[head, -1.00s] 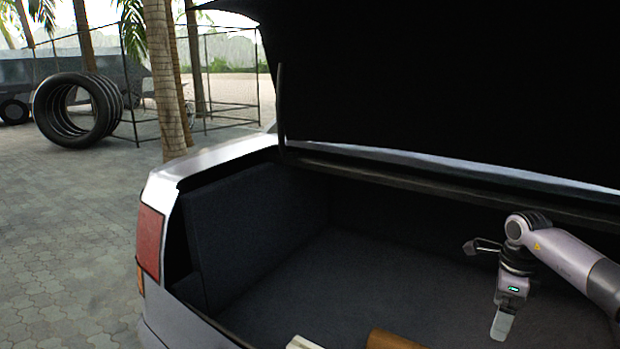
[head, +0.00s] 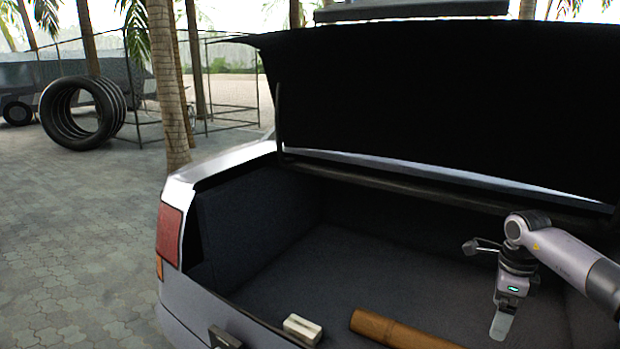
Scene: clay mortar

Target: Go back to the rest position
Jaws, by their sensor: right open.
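My right gripper (head: 502,318) hangs over the right part of the open car trunk (head: 300,268), its fingers pointing down. It is open, and nothing shows between its fingers. My left gripper does not clearly show in the head view.
A brown cylindrical object (head: 395,328) and a small pale block (head: 302,329) are at the trunk's near side, left of my right gripper. The raised trunk lid (head: 440,110) is above and behind. Stacked black tires (head: 83,112) and palm trunks (head: 168,90) stand outside on paving at left.

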